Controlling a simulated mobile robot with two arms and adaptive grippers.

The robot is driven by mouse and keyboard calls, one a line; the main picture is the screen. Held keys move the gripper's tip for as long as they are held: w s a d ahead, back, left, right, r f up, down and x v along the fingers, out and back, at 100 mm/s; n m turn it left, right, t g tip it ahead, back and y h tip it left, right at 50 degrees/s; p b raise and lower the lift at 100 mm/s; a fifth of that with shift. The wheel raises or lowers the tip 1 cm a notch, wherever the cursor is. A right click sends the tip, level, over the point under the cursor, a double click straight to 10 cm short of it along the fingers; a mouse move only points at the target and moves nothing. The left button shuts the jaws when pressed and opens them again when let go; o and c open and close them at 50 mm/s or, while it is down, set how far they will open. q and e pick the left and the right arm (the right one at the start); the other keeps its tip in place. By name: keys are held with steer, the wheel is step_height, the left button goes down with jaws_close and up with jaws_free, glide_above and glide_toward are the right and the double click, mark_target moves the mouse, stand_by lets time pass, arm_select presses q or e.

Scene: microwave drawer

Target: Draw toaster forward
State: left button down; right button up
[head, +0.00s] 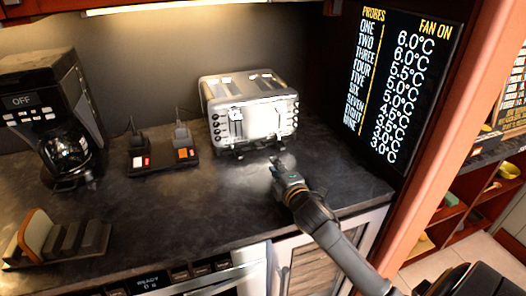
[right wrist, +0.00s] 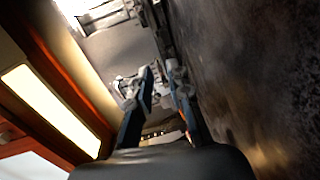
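A silver toaster (head: 262,118) stands upright on the dark counter against the back wall, with slots on top and knobs and levers on its front. Its metal front also shows at the top of the right wrist view (right wrist: 118,46). My right gripper (head: 279,163) is low over the counter, just in front of the toaster's lower front edge. In the right wrist view its two fingers (right wrist: 164,88) are apart, with nothing clearly held between them. Whether a fingertip touches the toaster I cannot tell. My left gripper is in neither view.
A black charging stand (head: 163,157) and a coffee maker (head: 62,135) are left of the toaster. A rack (head: 62,240) sits at the counter's front left. A temperature display (head: 405,85) hangs at right. The counter (head: 190,212) is clear before the toaster.

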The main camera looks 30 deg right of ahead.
mark_target(263, 159)
steer(key=x, duration=1.1)
steer(key=shift+f+p, duration=0.1)
steer(key=shift+p, duration=0.2)
jaws_close()
